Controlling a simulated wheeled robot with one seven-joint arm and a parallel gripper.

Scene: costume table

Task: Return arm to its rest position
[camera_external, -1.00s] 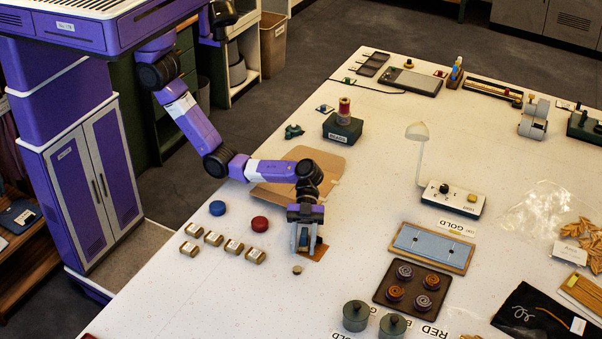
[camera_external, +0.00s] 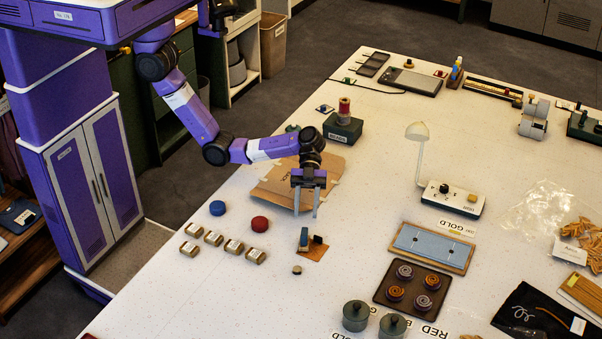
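My gripper (camera_external: 306,208) hangs above the table (camera_external: 230,284) with its two fingers pointing down and spread apart. Nothing shows between the fingers. My purple and white arm reaches from the upper left over the table's left side. Just below the gripper in the picture, a small blue block (camera_external: 304,238) stands on a brown patch (camera_external: 315,252), with a small dark piece (camera_external: 318,240) beside it. The gripper is apart from these pieces.
A cardboard sheet (camera_external: 272,190) lies behind the gripper. Blue (camera_external: 217,208) and red (camera_external: 259,224) discs and several small labelled boxes (camera_external: 213,238) lie to the left. A lamp (camera_external: 418,132), a blue board (camera_external: 432,245) and a dark tray with coils (camera_external: 381,294) stand to the right.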

